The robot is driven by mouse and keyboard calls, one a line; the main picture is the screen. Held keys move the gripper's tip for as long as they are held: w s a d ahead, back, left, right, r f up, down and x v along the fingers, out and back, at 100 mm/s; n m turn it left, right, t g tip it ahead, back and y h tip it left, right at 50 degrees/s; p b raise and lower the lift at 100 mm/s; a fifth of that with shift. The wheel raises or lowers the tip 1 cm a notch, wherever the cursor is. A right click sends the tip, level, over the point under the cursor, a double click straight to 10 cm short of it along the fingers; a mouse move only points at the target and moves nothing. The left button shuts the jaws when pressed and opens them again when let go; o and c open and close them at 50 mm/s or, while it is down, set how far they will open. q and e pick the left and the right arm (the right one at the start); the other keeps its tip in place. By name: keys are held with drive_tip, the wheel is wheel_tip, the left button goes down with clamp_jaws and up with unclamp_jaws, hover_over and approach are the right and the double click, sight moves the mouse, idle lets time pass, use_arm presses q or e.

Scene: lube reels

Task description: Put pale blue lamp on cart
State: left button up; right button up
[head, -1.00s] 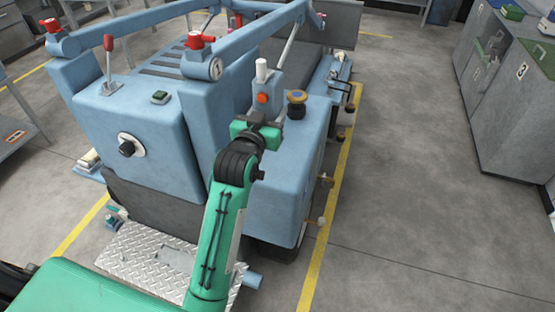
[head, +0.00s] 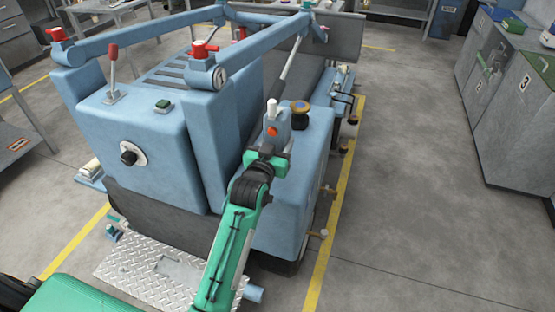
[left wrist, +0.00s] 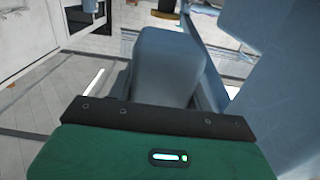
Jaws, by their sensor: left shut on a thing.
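The pale blue lamp (head: 271,128) has a blocky body, an orange round spot and a white cylinder on top. My left gripper (head: 268,158) is shut on its lower part and holds it roughly upright in front of the large pale blue machine (head: 150,150). In the left wrist view the blue block beyond the green gripper body looks like the lamp (left wrist: 165,70). The fingertips are hidden there. I cannot tell whether the lamp touches the machine behind it. I cannot tell which thing is the cart. My right gripper is not in view.
Blue rails (head: 265,47) rise behind. A grey table (head: 15,140) stands at left and grey cabinets (head: 510,110) at right. Open floor (head: 420,190) lies right of the yellow line.

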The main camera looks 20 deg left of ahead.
use_arm(q)
drive_tip(key=shift+f, duration=3.3)
drive_tip(key=o, duration=1.4)
drive_tip(key=shift+c, duration=0.2)
drive_tip(key=shift+s+r, duration=0.1)
drive_tip(key=shift+r, duration=0.05)
